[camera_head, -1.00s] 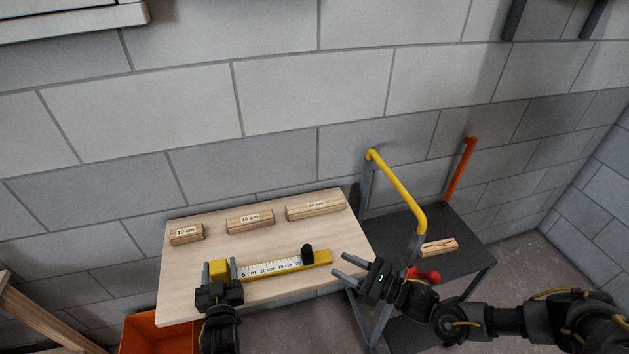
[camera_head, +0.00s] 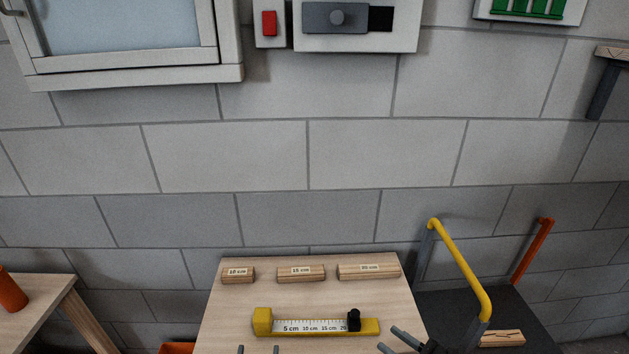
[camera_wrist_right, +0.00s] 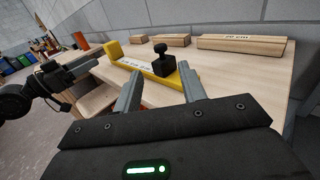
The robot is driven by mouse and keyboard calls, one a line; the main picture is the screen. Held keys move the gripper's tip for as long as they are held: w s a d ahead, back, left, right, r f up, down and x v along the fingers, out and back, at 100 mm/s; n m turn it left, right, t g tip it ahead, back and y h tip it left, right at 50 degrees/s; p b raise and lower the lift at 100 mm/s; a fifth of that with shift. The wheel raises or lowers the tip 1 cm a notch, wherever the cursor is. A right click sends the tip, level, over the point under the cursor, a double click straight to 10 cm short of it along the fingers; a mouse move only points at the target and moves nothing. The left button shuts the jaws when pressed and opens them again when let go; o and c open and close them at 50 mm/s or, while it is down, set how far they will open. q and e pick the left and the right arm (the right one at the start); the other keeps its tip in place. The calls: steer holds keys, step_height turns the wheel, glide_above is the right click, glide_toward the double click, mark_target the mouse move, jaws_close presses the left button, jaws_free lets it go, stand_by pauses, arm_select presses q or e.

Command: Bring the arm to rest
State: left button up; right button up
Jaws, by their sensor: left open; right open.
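My right gripper (camera_head: 397,340) is partly in view at the bottom, right of the gauge. In the right wrist view the right gripper (camera_wrist_right: 158,88) is open, with nothing between its fingers. My left arm (camera_wrist_right: 60,85) shows at the left of that view. The yellow gauge (camera_head: 365,327) with a black knob lies on the wooden table (camera_head: 230,325); it also shows in the right wrist view (camera_wrist_right: 120,55).
Three labelled battens, 10 cm (camera_head: 238,275), 15 cm (camera_head: 301,273) and 20 cm (camera_head: 368,271), lie along the table's back. A cart with a yellow rail (camera_head: 460,265) stands to the right, bearing a loose batten (camera_head: 502,338). Another table (camera_head: 40,295) is at left.

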arm_select(q)
steer(key=shift+s, duration=0.8)
